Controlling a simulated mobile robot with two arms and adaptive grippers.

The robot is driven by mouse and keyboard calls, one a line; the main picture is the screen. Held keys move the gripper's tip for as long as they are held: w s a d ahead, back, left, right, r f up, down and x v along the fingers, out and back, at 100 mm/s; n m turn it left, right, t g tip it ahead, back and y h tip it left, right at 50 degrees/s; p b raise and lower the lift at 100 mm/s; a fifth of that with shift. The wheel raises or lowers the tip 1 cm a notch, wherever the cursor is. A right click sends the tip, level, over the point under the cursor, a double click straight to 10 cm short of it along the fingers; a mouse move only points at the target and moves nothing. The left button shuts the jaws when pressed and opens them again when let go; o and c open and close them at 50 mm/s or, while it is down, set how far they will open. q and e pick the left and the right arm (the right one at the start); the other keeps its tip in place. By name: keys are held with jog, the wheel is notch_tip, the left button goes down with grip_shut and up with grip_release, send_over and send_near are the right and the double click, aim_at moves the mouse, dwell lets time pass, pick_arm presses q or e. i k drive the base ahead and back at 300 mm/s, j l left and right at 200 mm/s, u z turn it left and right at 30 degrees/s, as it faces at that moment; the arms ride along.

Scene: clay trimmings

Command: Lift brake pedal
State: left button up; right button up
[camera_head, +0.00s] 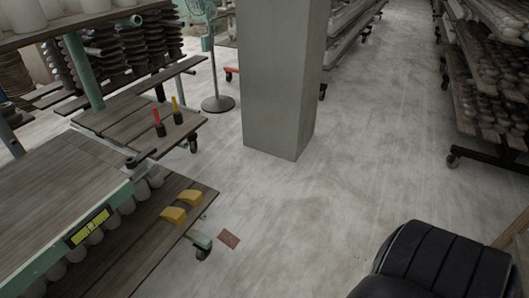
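The near cart (60,190) stands at the left, with a wooden top, a green frame and a lower wooden shelf. A green bracket with a dark castor (201,245) is at its right corner, close to the floor. No part there is clearly a brake pedal at this size. A flat reddish-brown plate (229,240) lies at floor level just right of the castor; I cannot tell whether it is joined to it. Neither of my grippers is in view.
A grey pillar (284,75) stands mid-floor. A black ribbed object (440,262) fills the bottom right. The floor between is clear.

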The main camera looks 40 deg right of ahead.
aim_at(228, 238)
jog(key=z, duration=0.95)
jog(key=l+u, duration=0.1)
jog(key=u, duration=0.25)
jog(key=i+l+u, duration=0.15)
jog(key=l, duration=0.25)
jog(key=i+l+u, duration=0.2)
jog(key=l, duration=0.2)
jog(key=l+u, duration=0.15)
jog(key=l, duration=0.25)
jog(key=i+l+u, duration=0.2)
jog(key=l, duration=0.3)
jog(key=i+l, duration=0.1)
jog(key=l, duration=0.8)
jog(key=i+l, duration=0.1)
jog(key=l, duration=0.75)
jog(key=i+l+u, duration=0.1)
jog(key=l, duration=0.8)
